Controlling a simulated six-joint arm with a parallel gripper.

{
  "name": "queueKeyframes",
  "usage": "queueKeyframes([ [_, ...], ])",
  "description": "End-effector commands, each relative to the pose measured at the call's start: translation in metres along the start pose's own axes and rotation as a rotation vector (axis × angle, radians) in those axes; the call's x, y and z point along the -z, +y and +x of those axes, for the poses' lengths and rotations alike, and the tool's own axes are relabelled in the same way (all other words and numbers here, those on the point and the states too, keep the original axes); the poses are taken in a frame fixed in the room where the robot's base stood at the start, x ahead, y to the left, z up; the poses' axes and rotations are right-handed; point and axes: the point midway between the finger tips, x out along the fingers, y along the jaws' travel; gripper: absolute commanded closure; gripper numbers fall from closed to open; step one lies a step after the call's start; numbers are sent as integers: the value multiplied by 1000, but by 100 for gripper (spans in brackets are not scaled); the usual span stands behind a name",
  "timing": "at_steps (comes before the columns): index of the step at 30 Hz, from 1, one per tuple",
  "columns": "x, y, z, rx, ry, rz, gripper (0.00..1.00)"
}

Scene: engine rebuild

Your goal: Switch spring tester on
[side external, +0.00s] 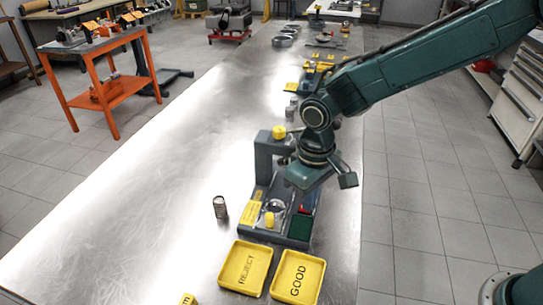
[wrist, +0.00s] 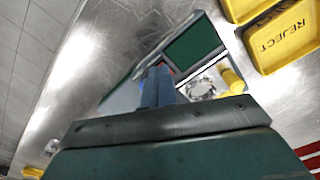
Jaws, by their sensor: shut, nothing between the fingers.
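The spring tester (side external: 263,160) is a grey-green device on the steel bench, with a yellow knob on top, a yellow part low at the front and a dark green screen (side external: 300,228). A small red part (side external: 305,209), perhaps its switch, shows beside the screen. My gripper (wrist: 158,72) is shut and empty, its fingers over the tester's base close to a bit of red. The fingers hide most of the red part in the wrist view, so I cannot tell contact or the switch's position. The green screen also shows there (wrist: 194,44).
A yellow REJECT tray (side external: 245,267) and a yellow GOOD tray (side external: 297,278) sit in front of the tester. A small spring (side external: 220,207) stands to its left. More parts line the bench behind. The bench's left side is clear.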

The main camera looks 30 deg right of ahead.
Motion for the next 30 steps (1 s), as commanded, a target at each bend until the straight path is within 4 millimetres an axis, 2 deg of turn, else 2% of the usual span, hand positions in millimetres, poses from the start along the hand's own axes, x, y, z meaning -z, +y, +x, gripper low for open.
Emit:
queueKeyframes([
  [30, 0, 0, -58, 1, 3, 0, 100],
])
